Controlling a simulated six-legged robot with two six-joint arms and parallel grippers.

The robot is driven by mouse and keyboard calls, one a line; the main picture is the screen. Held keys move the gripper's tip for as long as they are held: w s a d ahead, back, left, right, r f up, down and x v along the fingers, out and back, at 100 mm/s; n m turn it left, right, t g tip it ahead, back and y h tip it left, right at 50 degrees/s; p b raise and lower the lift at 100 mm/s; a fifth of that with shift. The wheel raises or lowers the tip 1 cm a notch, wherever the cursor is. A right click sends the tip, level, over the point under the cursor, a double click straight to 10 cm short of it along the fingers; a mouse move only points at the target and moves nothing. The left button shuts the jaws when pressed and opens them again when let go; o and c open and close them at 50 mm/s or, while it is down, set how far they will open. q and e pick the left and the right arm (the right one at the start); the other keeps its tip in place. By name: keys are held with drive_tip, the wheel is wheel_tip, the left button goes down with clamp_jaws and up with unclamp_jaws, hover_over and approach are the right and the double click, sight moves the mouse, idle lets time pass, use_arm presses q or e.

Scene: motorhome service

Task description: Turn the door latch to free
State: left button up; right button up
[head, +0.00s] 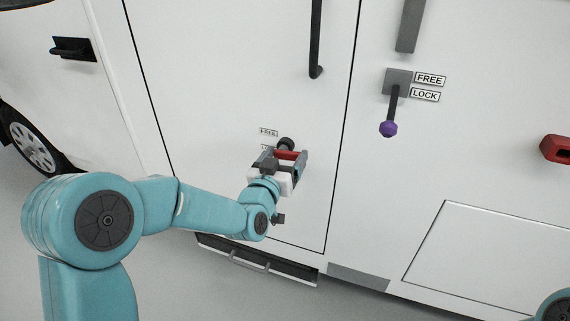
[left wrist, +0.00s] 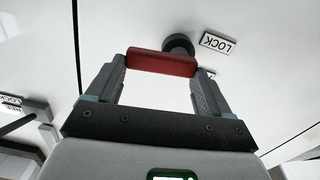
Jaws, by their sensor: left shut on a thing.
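The door latch is a red bar (head: 291,155) with a dark round hub (head: 285,143), low on the white door (head: 220,80). My left gripper (head: 284,159) is shut on the red bar, one finger at each end. In the left wrist view the red bar (left wrist: 162,63) spans between the fingertips, and the dark hub (left wrist: 178,43) sits just beyond it, beside a LOCK label (left wrist: 218,44). In the head view a FREE label (head: 268,132) is up and left of the hub; the label below it is mostly hidden by the gripper. My right gripper is out of view.
Right of the door, a grey lever with a purple knob (head: 388,129) hangs down beside its own FREE (head: 430,79) and LOCK labels. A long black door handle (head: 315,40) is above the latch. A step (head: 255,260) juts out below the door. A red fitting (head: 556,149) is far right.

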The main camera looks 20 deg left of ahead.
use_arm(q)
drive_tip(key=n+b, duration=0.4)
drive_tip(key=b, duration=0.1)
drive_tip(key=a+n+b, duration=0.1)
drive_tip(key=n+b, duration=0.4)
drive_tip(key=b, duration=0.1)
drive_tip(key=a+n+b, duration=0.1)
drive_tip(key=n+b, duration=0.3)
drive_tip(key=b, duration=0.2)
drive_tip(key=shift+a+r, duration=0.25)
drive_tip(key=shift+r, duration=0.1)
drive_tip(key=shift+a+n+b, duration=0.15)
drive_tip(key=shift+n+b, duration=0.6)
drive_tip(key=shift+n, duration=0.15)
drive_tip(key=shift+a+n+b, duration=0.15)
drive_tip(key=shift+n+b, duration=0.6)
drive_tip(key=shift+n, duration=0.15)
drive_tip(key=shift+r, duration=0.1)
drive_tip(key=o, duration=0.9)
drive_tip(key=shift+o, duration=0.2)
drive_tip(key=s+p, duration=0.1)
drive_tip(key=s, duration=1.5)
drive_tip(key=shift+a, duration=0.3)
drive_tip(key=shift+s, duration=0.1)
